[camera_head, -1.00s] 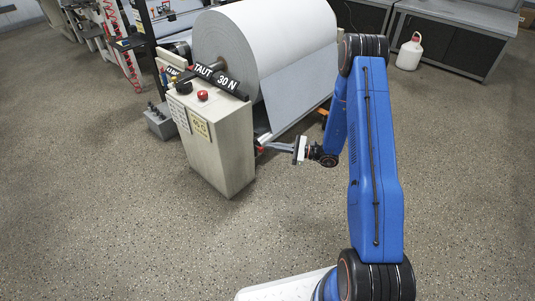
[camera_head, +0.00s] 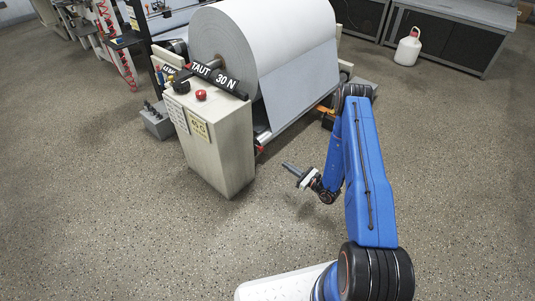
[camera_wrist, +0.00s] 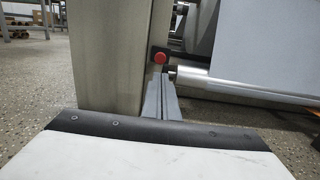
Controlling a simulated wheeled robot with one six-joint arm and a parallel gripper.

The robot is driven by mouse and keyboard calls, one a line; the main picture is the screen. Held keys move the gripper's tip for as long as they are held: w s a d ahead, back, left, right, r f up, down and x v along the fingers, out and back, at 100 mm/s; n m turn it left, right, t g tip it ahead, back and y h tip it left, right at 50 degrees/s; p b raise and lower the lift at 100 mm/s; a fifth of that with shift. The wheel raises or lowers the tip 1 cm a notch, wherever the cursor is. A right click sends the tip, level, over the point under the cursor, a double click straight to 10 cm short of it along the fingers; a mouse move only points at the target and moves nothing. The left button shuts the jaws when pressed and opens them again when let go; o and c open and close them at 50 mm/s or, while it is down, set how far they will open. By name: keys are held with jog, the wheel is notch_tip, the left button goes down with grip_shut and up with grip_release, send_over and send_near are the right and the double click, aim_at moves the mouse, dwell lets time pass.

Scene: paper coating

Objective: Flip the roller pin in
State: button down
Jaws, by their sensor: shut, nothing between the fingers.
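A small red-ended pin (camera_wrist: 160,58) sits on a dark bracket at the near end of a silver roller (camera_wrist: 192,77), beside the grey cabinet. In the head view its red end (camera_head: 259,149) shows low at the cabinet's right side. My gripper (camera_head: 286,165) is shut and empty, apart from the pin, to its lower right. In the wrist view my closed grey fingers (camera_wrist: 160,82) point ahead, with their tips just below the red end in the picture. Whether the pin is fully seated cannot be told.
A large white paper roll (camera_head: 250,45) hangs behind the grey control cabinet (camera_head: 222,150), its sheet hanging down over the roller. A label bar (camera_head: 213,77) reads TAUT 30 N. A white jug (camera_head: 408,50) stands by the benches. The floor in front is clear.

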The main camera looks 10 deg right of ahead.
aim_at(262, 150)
jog(key=shift+f, duration=0.15)
jog(key=x, duration=1.4)
jog(key=shift+d, duration=0.1)
jog(key=x, duration=0.3)
jog(key=shift+w, duration=0.35)
